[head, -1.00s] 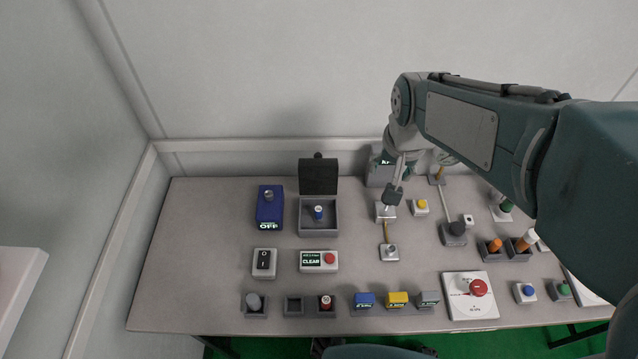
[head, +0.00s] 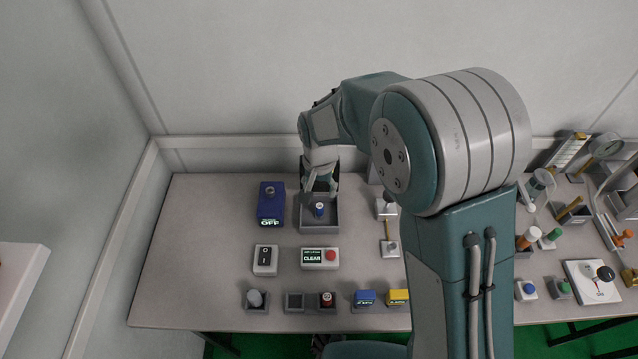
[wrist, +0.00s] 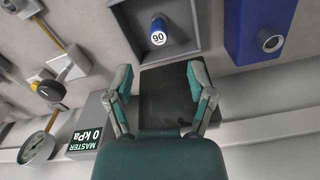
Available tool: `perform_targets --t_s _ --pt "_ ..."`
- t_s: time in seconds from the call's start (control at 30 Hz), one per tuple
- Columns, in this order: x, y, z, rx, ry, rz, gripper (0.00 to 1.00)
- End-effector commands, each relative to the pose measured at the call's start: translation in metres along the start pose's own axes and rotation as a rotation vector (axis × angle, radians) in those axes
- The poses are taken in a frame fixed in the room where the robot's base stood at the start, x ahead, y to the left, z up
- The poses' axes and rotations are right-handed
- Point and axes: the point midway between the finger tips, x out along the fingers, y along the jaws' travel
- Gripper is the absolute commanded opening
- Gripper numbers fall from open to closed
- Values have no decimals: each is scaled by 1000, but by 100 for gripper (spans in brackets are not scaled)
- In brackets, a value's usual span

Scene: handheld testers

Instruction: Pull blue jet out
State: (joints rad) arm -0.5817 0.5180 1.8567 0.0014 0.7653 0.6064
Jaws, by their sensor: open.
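The blue jet (head: 319,210) is a small blue cylinder with a white top, standing in the open grey box (head: 320,228). In the wrist view the jet (wrist: 158,30) shows at the top with "90" on its white end, and nothing touches it. The box's dark lid (wrist: 163,97) stands open and is partly hidden by my gripper. My gripper (head: 318,189) is over the back of the box, by the lid. In the wrist view my gripper (wrist: 161,82) is open and empty, its fingers apart in front of the lid, short of the jet.
A blue OFF box (head: 270,205) stands close left of the grey box. A CLEAR panel (head: 319,259) lies in front of it. A red jet (head: 326,299) sits in a holder near the front edge. A gauge (wrist: 37,147) and MASTER display (wrist: 85,140) are nearby.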

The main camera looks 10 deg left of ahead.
Motion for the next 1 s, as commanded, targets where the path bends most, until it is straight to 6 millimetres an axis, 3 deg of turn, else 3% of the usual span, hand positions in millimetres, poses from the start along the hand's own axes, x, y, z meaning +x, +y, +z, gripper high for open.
perform_targets --t_s 0.5,0.93,0.97,1.0 --pt "83 0 1 0 -2 2 70" --pt "94 0 0 0 0 0 70" --pt "94 0 0 0 0 0 61" --pt "94 0 0 0 0 0 44"
